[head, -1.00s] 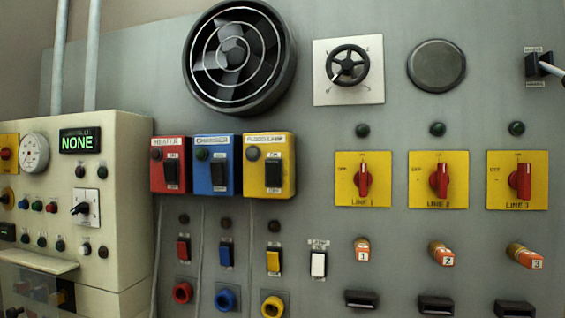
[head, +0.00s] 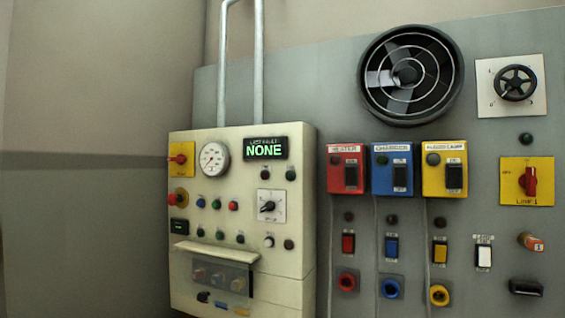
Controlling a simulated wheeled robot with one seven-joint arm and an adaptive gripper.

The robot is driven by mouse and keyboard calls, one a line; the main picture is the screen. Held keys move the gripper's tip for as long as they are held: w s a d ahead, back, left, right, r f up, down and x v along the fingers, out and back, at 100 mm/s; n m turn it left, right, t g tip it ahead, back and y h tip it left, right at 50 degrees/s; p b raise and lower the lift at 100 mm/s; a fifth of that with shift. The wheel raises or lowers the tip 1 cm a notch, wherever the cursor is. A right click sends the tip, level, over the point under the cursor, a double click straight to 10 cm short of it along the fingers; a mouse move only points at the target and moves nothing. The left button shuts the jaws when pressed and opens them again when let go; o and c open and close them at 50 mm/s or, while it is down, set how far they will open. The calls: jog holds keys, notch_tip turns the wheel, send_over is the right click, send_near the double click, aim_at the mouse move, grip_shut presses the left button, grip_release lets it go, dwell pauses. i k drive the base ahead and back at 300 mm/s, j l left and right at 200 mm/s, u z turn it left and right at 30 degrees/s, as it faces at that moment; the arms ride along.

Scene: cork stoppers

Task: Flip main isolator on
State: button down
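A cream control cabinet (head: 296,205) stands left of centre. At its upper left corner is a yellow plate with a red rotary handle (head: 179,158), its handle pointing sideways; its label is too small to read, so I cannot tell whether it is the main isolator. Below it is a red knob on a yellow plate (head: 176,198). Another red rotary switch on a yellow plate, labelled LINE 1 (head: 528,182), is at the right edge with its handle upright. My gripper is not in view.
A gauge (head: 214,157) and a green display reading NONE (head: 265,149) are on the cabinet, with a shelf (head: 217,250) below. Heater (head: 346,170), charger (head: 392,169) and flood lamp (head: 444,169) boxes are on the grey panel. Bare wall (head: 85,160) fills the left.

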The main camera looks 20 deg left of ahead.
aim_at(180, 159)
jog(key=u, duration=1.5)
